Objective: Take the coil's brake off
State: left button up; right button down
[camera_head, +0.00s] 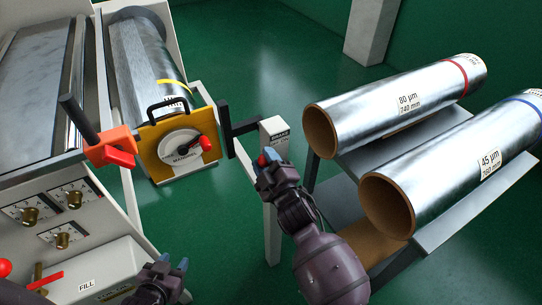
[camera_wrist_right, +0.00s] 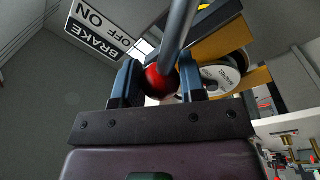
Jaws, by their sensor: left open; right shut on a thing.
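The brake post's box (camera_head: 273,139) stands right of the mounted foil coil (camera_head: 135,50); its sign (camera_wrist_right: 97,28) reads BRAKE, ON and OFF in the right wrist view. The brake lever is a grey rod (camera_wrist_right: 178,32) with a red ball knob (camera_wrist_right: 160,80). My right gripper (camera_head: 268,163) is shut on that knob, with one finger on each side of it. The gripper hides part of the lever in the head view, and I cannot tell its setting. My left gripper (camera_head: 172,272) is open and empty at the bottom, low beside the FILL panel.
A yellow end plate (camera_head: 150,140) with a black handle and a round dial sits at the coil's near end. An orange-red clamp (camera_head: 108,148) is left of it. Two spare foil rolls (camera_head: 395,105) (camera_head: 450,165) lie on a rack at right. Green floor is clear between.

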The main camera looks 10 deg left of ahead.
jog(key=shift+s+a+f+n, duration=0.1)
jog(key=shift+s+a+n, duration=0.1)
jog(key=shift+n, duration=0.1)
jog(key=shift+f, duration=0.1)
jog(key=c, duration=0.7)
grip_release()
jog(key=v, duration=1)
jog(key=shift+s+d, duration=0.15)
jog(key=shift+s, duration=0.2)
